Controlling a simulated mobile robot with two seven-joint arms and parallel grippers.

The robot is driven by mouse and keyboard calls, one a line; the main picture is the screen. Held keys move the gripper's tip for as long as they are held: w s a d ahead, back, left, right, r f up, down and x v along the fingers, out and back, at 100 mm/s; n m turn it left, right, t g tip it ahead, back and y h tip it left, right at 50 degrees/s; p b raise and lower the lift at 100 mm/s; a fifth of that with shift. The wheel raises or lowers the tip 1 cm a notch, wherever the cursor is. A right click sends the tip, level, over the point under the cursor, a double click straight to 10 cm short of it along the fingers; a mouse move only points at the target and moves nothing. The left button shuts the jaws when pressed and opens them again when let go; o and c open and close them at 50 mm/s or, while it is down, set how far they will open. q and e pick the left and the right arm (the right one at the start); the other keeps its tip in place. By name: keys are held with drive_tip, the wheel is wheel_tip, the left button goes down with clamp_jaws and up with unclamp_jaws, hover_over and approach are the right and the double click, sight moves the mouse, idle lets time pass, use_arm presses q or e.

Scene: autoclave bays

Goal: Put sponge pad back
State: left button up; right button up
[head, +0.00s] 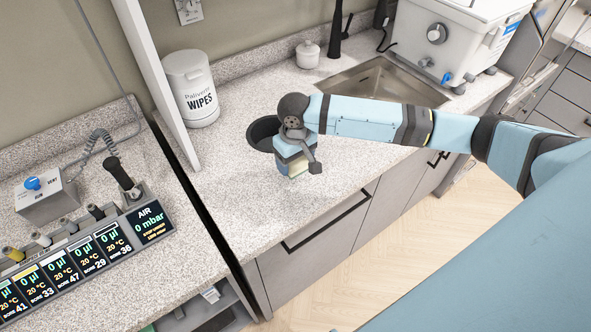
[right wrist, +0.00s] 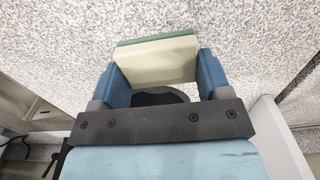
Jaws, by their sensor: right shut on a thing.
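The sponge pad (right wrist: 157,62) is pale yellow with a green layer along one side. In the right wrist view it sits between the two blue fingers of my right gripper (right wrist: 160,75), which is shut on it. In the head view the right gripper (head: 296,168) points down over the counter, just in front of a dark round opening. I cannot tell whether the pad touches the counter. My left gripper is not in view.
The dark round opening (head: 262,134) lies in the speckled counter (head: 240,205). A white wipes tub (head: 190,88) stands behind left, a small lidded pot (head: 307,55) behind. A sink (head: 375,88) and white machine (head: 455,40) are at right. A white upright panel (head: 153,75) divides off the display bench.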

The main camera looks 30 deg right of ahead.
sight(295, 172)
drive_tip(key=shift+f, duration=2.35)
drive_tip(key=o, duration=1)
drive_tip(key=shift+f, duration=0.1)
drive_tip(key=shift+c, duration=0.2)
